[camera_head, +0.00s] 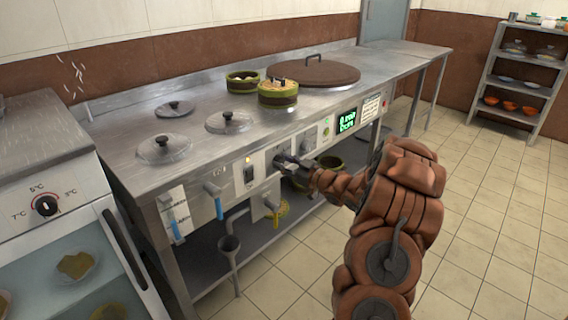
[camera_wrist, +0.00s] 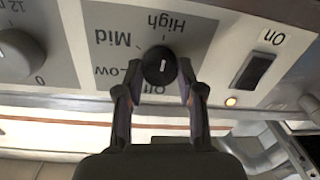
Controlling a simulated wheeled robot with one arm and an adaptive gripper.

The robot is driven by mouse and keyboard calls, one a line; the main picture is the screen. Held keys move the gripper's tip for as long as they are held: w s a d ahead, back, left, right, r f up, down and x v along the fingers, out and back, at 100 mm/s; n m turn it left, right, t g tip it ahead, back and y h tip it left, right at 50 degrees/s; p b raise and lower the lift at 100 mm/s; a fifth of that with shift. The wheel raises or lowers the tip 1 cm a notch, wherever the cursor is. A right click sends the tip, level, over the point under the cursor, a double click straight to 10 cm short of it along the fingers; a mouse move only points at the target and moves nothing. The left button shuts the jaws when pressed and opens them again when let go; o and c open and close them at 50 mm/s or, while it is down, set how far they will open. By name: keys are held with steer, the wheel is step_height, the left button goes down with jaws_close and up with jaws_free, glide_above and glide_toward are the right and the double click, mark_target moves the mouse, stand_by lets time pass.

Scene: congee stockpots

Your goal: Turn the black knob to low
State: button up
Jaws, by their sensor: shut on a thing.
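The black knob (camera_wrist: 160,64) sits on a grey plate marked High, Mid, Low and Off in the wrist view. The plate appears upside down there, and the Off label is partly hidden. The knob's short white mark lies nearly upright in the picture, along the line between High and Off; I cannot tell which end is the pointer. My gripper (camera_wrist: 158,88) has one finger on each side of the knob and is shut on it. In the head view my gripper (camera_head: 288,165) is at the stove's front panel and hides most of the knob.
A rocker switch (camera_wrist: 254,69) marked On and a lit lamp (camera_wrist: 231,101) are beside the knob plate. Another knob (camera_wrist: 18,52) with a minute scale is on the other side. Blue-handled taps (camera_head: 215,200) and a yellow-handled tap (camera_head: 272,206) stick out below the panel. The tiled floor is clear.

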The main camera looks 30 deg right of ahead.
steer(key=n+b, duration=0.2)
steer(key=n, duration=0.1)
steer(key=shift+f+b, duration=0.2)
steer(key=shift+b, duration=0.1)
steer(key=n+b, duration=0.2)
steer(key=shift+n, duration=0.4)
steer(key=n+b, duration=0.6)
steer(key=n, duration=0.2)
steer(key=n+h+b, duration=0.1)
steer(key=n+b, duration=0.5)
steer(key=n, duration=0.2)
steer(key=shift+a+r+n, duration=0.1)
steer(key=shift+a+n, duration=0.1)
steer(key=shift+n, duration=0.2)
steer(key=shift+h, duration=0.3)
